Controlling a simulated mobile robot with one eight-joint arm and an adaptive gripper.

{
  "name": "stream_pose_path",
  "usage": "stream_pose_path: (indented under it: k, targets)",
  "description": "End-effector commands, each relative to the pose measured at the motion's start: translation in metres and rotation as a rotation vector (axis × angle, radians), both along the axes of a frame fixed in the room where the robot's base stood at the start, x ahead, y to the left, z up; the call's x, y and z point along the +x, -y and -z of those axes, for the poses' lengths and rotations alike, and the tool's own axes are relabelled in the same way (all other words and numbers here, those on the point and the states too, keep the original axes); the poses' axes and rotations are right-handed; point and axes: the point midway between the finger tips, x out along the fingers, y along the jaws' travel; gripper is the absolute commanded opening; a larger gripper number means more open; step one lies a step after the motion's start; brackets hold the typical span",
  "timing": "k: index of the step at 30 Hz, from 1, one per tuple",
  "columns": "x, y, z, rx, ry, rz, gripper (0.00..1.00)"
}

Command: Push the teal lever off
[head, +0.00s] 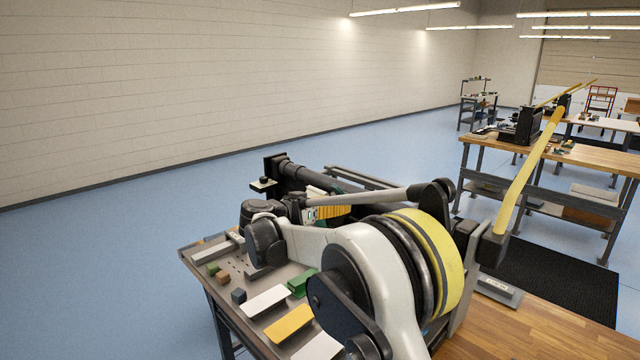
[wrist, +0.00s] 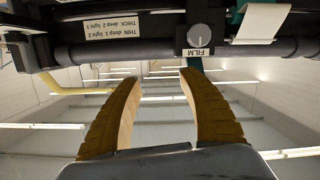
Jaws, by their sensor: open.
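My gripper (wrist: 160,78) is open and empty, its two ochre ridged fingers spread apart. In the head view the fingers (head: 332,212) reach to the dark press (head: 292,176) on the bench. In the wrist view the press's dark bar runs across the top, just beyond the fingertips. A small teal piece (wrist: 195,64) shows behind the right fingertip, below the dial marked FILM (wrist: 198,38). Another teal piece (wrist: 236,12) shows at the top right. I cannot tell which is the lever or how it is set. In the head view my arm hides much of the press.
Small blocks (head: 222,276), a white card (head: 267,300), a yellow card (head: 289,324) and a green part (head: 301,284) lie on the grey bench top left of my arm. A white plate (wrist: 261,23) hangs at the wrist view's top right. Blue floor is clear at left.

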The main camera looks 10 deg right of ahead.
Motion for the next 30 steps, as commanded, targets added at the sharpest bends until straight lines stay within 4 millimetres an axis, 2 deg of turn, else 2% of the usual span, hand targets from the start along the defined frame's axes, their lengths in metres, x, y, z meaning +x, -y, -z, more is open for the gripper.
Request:
stream_pose_path:
  k: [1,4,7,10,14,24,30]
  targets:
    - [0.012,-0.014,0.000,-0.020,0.053,0.005,0.49]
    - [0.024,-0.032,0.004,-0.046,0.148,0.014,0.49]
    - [0.030,-0.043,0.006,-0.062,0.207,0.018,0.49]
    - [0.034,-0.045,0.008,-0.069,0.232,0.019,0.49]
    - [0.042,-0.032,0.009,-0.069,0.234,0.021,0.49]
    - [0.081,0.021,0.009,-0.069,0.231,0.021,0.49]
    - [0.094,0.038,0.009,-0.068,0.231,0.019,0.49]
